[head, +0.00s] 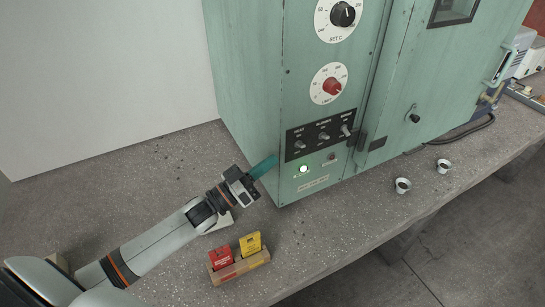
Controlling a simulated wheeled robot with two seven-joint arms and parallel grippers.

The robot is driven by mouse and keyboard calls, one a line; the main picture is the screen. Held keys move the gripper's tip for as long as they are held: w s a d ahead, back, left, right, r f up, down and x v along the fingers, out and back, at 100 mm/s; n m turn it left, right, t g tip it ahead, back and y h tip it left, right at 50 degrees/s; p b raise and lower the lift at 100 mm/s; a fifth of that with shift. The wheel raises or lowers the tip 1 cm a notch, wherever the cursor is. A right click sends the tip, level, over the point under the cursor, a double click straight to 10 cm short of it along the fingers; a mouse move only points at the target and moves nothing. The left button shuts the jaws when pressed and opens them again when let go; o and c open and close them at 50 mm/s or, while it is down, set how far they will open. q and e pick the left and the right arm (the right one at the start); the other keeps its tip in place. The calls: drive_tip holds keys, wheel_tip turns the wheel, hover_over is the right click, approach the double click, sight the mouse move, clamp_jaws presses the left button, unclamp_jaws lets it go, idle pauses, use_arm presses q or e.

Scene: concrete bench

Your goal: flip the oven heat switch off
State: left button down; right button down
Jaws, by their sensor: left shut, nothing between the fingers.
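The oven (250,70) is a pale green cabinet standing on the bench. Its dark switch panel (312,148) carries three toggle switches in a row. The heat switch (298,145) is the leftmost one; its lever is too small to read for up or down. I cannot tell whether the fingertips touch the oven. My right gripper is not in view.
A small wooden holder (242,269) with a red and a yellow card stands in front of my left arm. Two small metal cups (403,186) (443,165) sit near the front edge at right. A black dial (342,14) and a red dial (332,87) are above the switches.

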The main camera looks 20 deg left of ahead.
sight(301, 146)
use_arm(q)
drive_tip(key=p+x, duration=0.1)
drive_tip(key=x, duration=0.7)
drive_tip(key=shift+p, duration=0.35)
drive_tip(key=shift+d+f+m+g+h+b, duration=0.1)
drive_tip(key=shift+f+m+g+h+b, duration=0.1)
drive_tip(key=shift+m+h+b, duration=0.4)
drive_tip(key=shift+d+f+m+g+h+b, duration=0.1)
drive_tip(key=shift+m+g+b, duration=0.1)
drive_tip(key=shift+m, duration=0.7)
drive_tip(key=m+h+b, duration=0.1)
drive_tip(key=m, duration=0.1)
drive_tip(key=m+g+b, duration=0.1)
drive_tip(key=m, duration=0.2)
drive_tip(key=shift+s+f+h, duration=0.15)
drive_tip(key=shift+f+h, duration=0.25)
drive_tip(key=shift+d+r, duration=0.1)
drive_tip(key=shift+r, duration=0.05)
drive_tip(key=shift+s, duration=0.1)
